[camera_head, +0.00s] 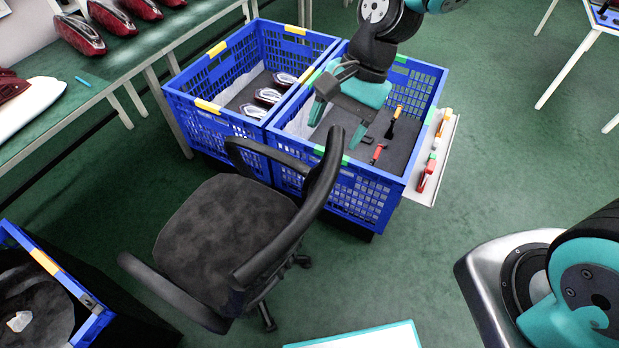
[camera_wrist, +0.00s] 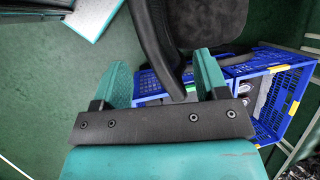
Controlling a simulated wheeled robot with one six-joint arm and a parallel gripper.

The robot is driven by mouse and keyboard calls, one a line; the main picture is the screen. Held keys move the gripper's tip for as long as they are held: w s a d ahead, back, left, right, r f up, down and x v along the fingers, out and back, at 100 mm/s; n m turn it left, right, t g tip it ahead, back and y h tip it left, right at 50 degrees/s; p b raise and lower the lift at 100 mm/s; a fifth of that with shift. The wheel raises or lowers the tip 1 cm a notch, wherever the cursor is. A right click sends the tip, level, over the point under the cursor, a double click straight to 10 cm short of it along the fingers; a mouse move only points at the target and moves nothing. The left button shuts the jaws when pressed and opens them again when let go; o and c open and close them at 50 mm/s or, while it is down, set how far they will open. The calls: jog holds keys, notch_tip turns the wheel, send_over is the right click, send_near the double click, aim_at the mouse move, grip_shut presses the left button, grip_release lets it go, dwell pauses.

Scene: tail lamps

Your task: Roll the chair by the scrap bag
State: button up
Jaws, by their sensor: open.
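The black office chair (camera_head: 225,235) stands upright on the green floor, in front of two blue crates. Its curved backrest (camera_head: 305,215) faces right, close to the right crate. My gripper (camera_head: 338,122) is open and empty, above the near side of the right crate and just beyond the backrest's top. In the wrist view, my gripper's (camera_wrist: 160,72) fingers are spread, with the chair's backrest (camera_wrist: 150,45) showing between them, apparently untouched. The seat (camera_wrist: 208,22) shows behind. At the lower left, an open container (camera_head: 45,262) has a dark lining and a pale scrap inside; I cannot tell whether it is the scrap bag.
The left crate (camera_head: 215,108) holds several lamps; the right crate (camera_head: 345,212) holds small tools. A side tray (camera_head: 440,165) carries clamps. A bench (camera_head: 120,55) with red lamps runs along the upper left. A white-topped surface (camera_head: 360,338) is at the bottom.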

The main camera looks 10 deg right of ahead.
aim_at(311, 179)
jog(key=p+x, duration=0.1)
jog(key=x, duration=1.2)
jog(key=shift+s+a+f+p, duration=0.1)
jog(key=shift+p, duration=0.25)
grip_shut()
